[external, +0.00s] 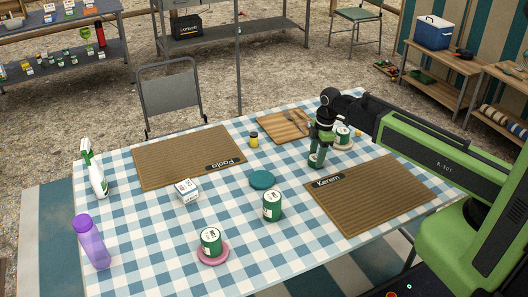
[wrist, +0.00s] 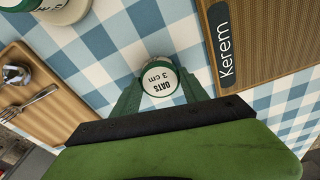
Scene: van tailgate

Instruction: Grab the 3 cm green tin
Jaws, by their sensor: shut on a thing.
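The small green tin, lid marked "OATS 3 cm" (wrist: 159,80), sits between the two green fingers of my gripper (wrist: 160,88) in the wrist view. The fingers are shut on its sides. In the external view my gripper (external: 317,160) points down at the checked cloth, left of the "Kerem" mat, with the tin mostly hidden by the fingers. I cannot tell whether the tin touches the cloth. Other green tins with white labels stand on the table: one at the centre (external: 272,206), one on a pink saucer (external: 211,241), one behind my gripper (external: 342,136).
The "Kerem" mat (external: 372,194) lies right of my gripper, the "Paola" mat (external: 188,155) at back left. A wooden board (external: 284,124) with cutlery is behind. A teal disc (external: 262,179), white box (external: 186,191), spray bottle (external: 97,175) and purple bottle (external: 90,243) stand left.

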